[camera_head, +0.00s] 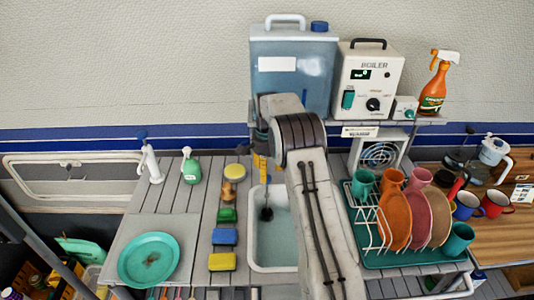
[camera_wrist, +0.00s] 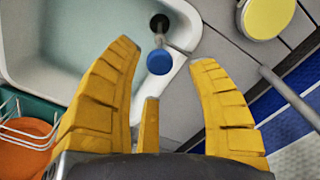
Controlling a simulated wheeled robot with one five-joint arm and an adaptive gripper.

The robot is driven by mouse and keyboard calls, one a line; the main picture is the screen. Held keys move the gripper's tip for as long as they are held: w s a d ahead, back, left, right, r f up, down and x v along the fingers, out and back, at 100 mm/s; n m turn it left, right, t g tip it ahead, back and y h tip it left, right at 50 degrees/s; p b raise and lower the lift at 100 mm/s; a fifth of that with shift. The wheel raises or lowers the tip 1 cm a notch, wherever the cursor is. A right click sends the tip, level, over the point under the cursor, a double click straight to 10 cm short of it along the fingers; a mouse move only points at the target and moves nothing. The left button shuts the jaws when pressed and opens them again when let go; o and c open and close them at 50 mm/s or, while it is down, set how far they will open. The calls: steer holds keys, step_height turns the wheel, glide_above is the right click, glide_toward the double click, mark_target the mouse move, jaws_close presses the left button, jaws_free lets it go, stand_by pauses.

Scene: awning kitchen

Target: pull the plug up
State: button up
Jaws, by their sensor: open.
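The sink (camera_head: 252,235) is a pale basin right of the sponges, with pale teal inside. A small dark round piece (camera_head: 266,213) shows in it, with a thin dark line running up from it. In the wrist view a black round piece (camera_wrist: 160,22) shows at the sink (camera_wrist: 90,22), beside a short grey stem and a blue round cap (camera_wrist: 158,62). I cannot tell for sure which part is the plug. My gripper (camera_wrist: 170,78) is open and empty, its yellow fingers spread below the blue cap in the picture. In the head view my gripper (camera_head: 260,168) is above the sink's back edge, partly hidden by my arm.
A dish rack (camera_head: 400,258) with plates and cups stands right of the sink. Several sponges (camera_head: 222,262) and a teal plate (camera_head: 135,275) lie left. A water tank (camera_head: 290,90) and boiler (camera_head: 385,70) stand on the shelf behind.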

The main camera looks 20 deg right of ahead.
step_height(320, 180, up, 9)
stand_by(0.4)
stand_by(0.4)
steer(key=s+a+r+n+t, duration=0.1)
steer(key=s+a+r+n, duration=0.3)
steer(key=s+r, duration=0.3)
steer(key=s+a+r+n+t, duration=0.1)
steer(key=s+a+r+n, duration=0.25)
steer(key=s+r, duration=0.4)
steer(key=s+a+f+n+t, duration=0.1)
steer(key=s+a+f+n, duration=0.1)
steer(key=s, duration=0.8)
steer(key=s+a+f+n+t, duration=0.1)
steer(key=s+f+n, duration=0.3)
steer(key=s, duration=0.7)
steer(key=shift+a+f, duration=0.65)
steer(key=shift+a, duration=0.2)
